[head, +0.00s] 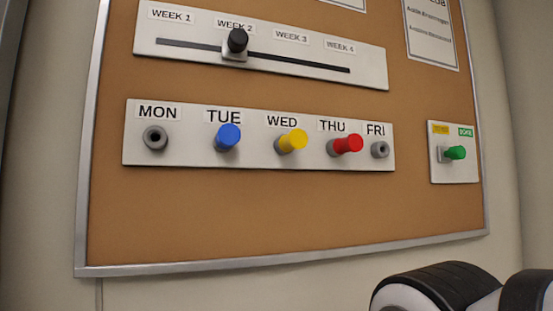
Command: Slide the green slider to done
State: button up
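The green slider (455,153) sits on a small white panel (455,174) at the right of the corkboard. Its grey base is at the left part of the panel, below a yellow label (440,129) whose text is too small to read. The green knob sticks out from the board. A green label that reads DONE (466,132) is at the panel's upper right. My gripper is not in view; only white and black parts of my arm show at the bottom right, below the board and apart from the slider.
A weekday panel (185,157) on the corkboard (250,220) holds blue (228,137), yellow (292,140) and red (347,143) pegs at TUE, WED and THU. Above it, a black week slider (237,40) stands at WEEK 2. The board below the panels is clear.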

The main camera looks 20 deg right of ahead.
aim_at(457, 153)
jog(key=z, duration=1.05)
